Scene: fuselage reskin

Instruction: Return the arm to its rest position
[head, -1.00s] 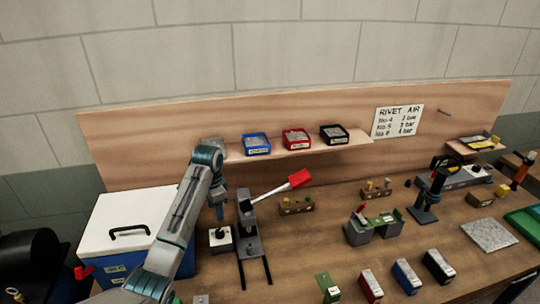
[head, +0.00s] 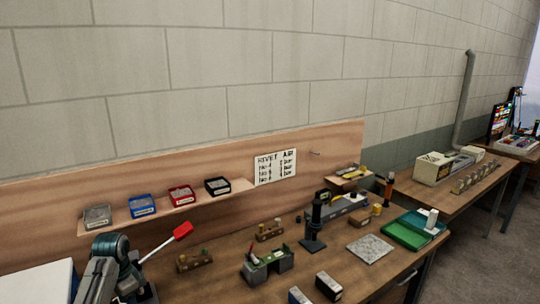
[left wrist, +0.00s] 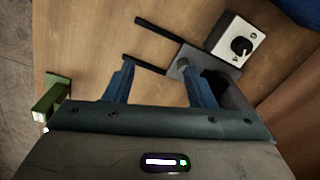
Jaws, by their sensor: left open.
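My left arm enters the head view at the lower left, and its gripper is hidden or out of frame there. In the left wrist view my left gripper (left wrist: 160,80) is open, with its two blue fingers apart and nothing between them. Below it is the wooden bench (left wrist: 85,35). A grey tool base with two black bars (left wrist: 160,28) lies just beyond the fingertips. A white box with a black knob (left wrist: 236,42) stands beside that base. A green block (left wrist: 57,98) is at the left. My right gripper is not in view.
In the head view, a wooden shelf (head: 190,212) carries several small bins. A red-handled lever (head: 182,231) rises near my left arm. A black stand (head: 314,225), grey slab (head: 370,248) and green tray (head: 405,235) occupy the bench. Floor is open at right.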

